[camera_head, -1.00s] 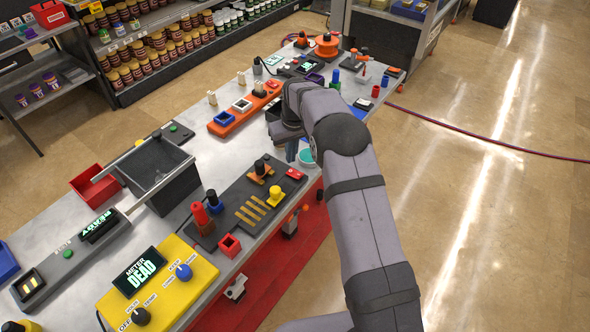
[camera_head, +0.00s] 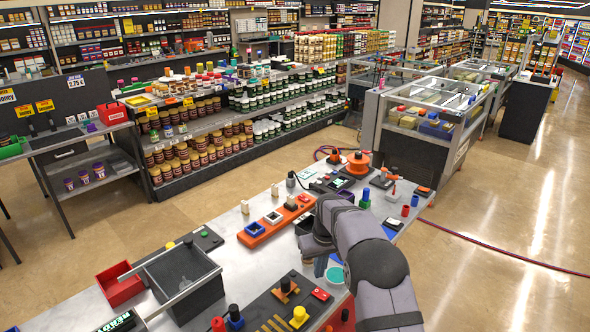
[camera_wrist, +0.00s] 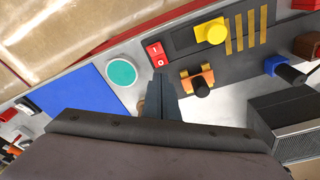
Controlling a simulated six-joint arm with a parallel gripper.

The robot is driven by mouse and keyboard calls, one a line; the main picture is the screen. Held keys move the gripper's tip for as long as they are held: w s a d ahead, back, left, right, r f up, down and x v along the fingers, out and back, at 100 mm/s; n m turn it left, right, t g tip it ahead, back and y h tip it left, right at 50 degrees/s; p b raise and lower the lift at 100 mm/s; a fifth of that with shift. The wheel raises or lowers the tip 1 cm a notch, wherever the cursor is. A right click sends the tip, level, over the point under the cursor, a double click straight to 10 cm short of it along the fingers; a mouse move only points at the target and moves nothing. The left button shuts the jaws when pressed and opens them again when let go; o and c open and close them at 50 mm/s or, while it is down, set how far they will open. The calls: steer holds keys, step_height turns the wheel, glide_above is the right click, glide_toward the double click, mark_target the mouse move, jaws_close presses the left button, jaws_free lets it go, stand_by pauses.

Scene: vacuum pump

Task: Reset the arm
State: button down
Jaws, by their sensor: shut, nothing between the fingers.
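My gripper (camera_wrist: 162,100) is shut and empty in the wrist view, with its fingertips above the metal bench. A teal round disc (camera_wrist: 122,72) and a red rocker switch (camera_wrist: 156,54) lie just beyond the fingertips. In the head view my grey arm reaches in from the lower right over the bench (camera_head: 215,232). My gripper (camera_head: 320,268) points down beside the teal disc (camera_head: 336,274), and the arm partly hides it. I cannot tell its exact height above the bench.
A dark open bin (camera_head: 183,275) and a red tray (camera_head: 119,286) stand left on the bench. An orange strip with sockets (camera_head: 262,232) lies farther back. A yellow knob (camera_wrist: 210,32) and a black knob (camera_wrist: 201,88) stand near my fingers. Open floor lies right.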

steer(key=s+d+m+b, duration=0.1)
steer(key=s+d, duration=0.1)
steer(key=s, duration=1.6)
steer(key=s+d+r+m+g+b, duration=0.1)
steer(key=s+d+m, duration=0.1)
steer(key=s, duration=1.6)
steer(key=shift+d+r+g, duration=0.3)
